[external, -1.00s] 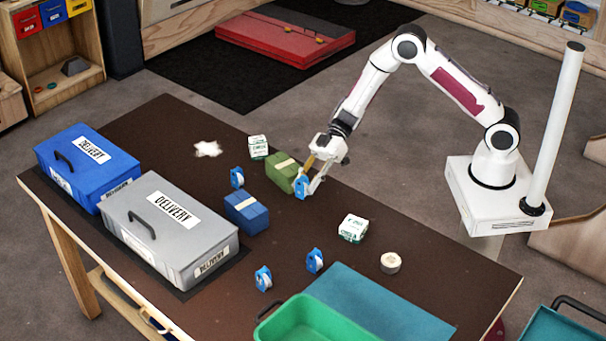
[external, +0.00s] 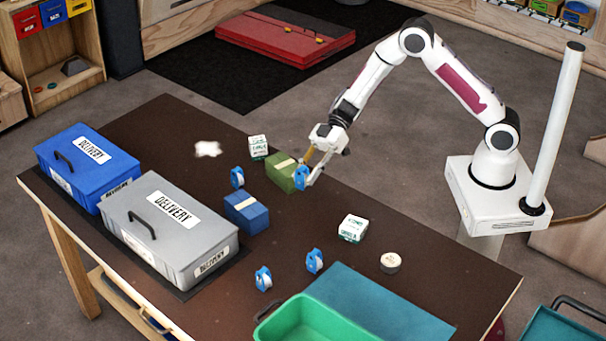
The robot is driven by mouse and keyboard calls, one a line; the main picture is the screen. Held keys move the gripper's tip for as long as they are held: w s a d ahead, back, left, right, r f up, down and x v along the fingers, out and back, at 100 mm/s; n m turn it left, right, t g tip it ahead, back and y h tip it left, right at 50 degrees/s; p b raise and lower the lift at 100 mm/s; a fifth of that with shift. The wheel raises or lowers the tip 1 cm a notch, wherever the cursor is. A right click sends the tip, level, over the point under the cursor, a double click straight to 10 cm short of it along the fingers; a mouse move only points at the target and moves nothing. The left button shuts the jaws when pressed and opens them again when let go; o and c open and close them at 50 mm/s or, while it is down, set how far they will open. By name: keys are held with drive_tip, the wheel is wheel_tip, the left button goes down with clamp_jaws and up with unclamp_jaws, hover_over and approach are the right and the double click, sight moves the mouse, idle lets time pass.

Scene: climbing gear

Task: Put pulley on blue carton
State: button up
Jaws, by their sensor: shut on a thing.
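My gripper (external: 308,172) is shut on a blue pulley (external: 301,179) with a pale wheel. It holds the pulley at the right end of the green carton (external: 281,172); I cannot tell whether the two touch. The blue carton (external: 246,213), with a pale band across its top, sits on the brown table to the lower left of my gripper. Nothing lies on its top. Other blue pulleys stand on the table: one (external: 237,177) just behind the blue carton, and two (external: 264,279) (external: 314,261) nearer the front.
A blue delivery box (external: 118,152) and a grey one (external: 205,240) stand at the left. White-green small boxes (external: 258,147) (external: 353,228), a tape roll (external: 390,262), a green tray (external: 268,325) and a teal mat (external: 385,308) are also on the table. The middle is mostly clear.

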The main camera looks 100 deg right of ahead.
sight(305, 179)
drive_tip(key=shift+a, duration=0.1)
drive_tip(key=a, duration=0.3)
drive_tip(key=shift+w+a+r+n+g, duration=0.3)
drive_tip(key=shift+r, duration=0.1)
drive_tip(key=w+a+r+m+t+h, duration=0.1)
drive_tip(key=w+a+r+m, duration=0.15)
drive_tip(key=w, duration=0.35)
drive_tip(key=w+a+r+m+t+h, duration=0.1)
drive_tip(key=w+r+t, duration=0.15)
drive_tip(key=w, duration=0.35)
drive_tip(key=w+d+h, duration=0.1)
drive_tip(key=w+d+r+m, duration=0.1)
drive_tip(key=w+d+m+t+h, duration=0.1)
drive_tip(key=shift+w+d+r+h, duration=0.25)
drive_tip(key=shift+w+d+h, duration=0.05)
drive_tip(key=shift+w+d, duration=0.05)
drive_tip(key=shift+f, duration=0.1)
drive_tip(key=shift+f, duration=3.05)
